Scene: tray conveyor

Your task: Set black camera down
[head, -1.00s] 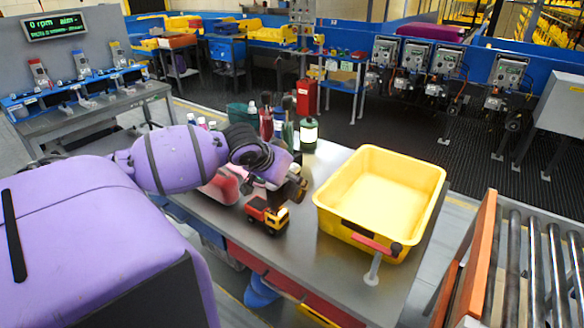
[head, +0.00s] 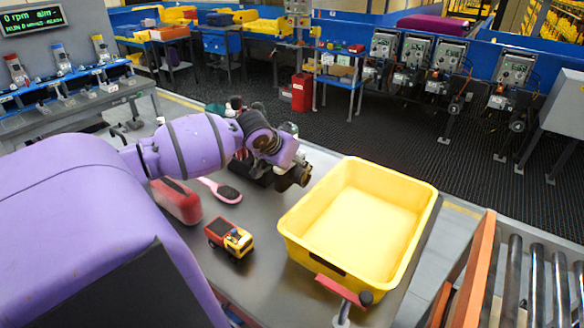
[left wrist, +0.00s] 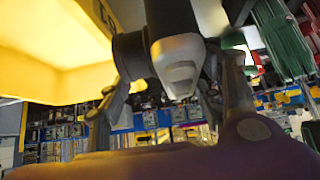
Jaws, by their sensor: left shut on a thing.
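My left gripper (head: 284,170) is above the back part of the grey table, left of the yellow tray (head: 432,212). It is shut on a dark thing that I take to be the black camera (head: 297,178); the gripper partly hides it. In the left wrist view the black and grey thing (left wrist: 172,45) sits between the two fingers of the gripper (left wrist: 170,100). Whether it touches the table is not clear. My right gripper is not in view.
A toy truck (head: 230,239), a red case (head: 176,201) and a hairbrush (head: 221,190) lie on the table left of the tray. Bottles behind my gripper are partly hidden. A red-handled device (head: 343,290) stands at the tray's front. A roller conveyor (head: 537,280) is at right.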

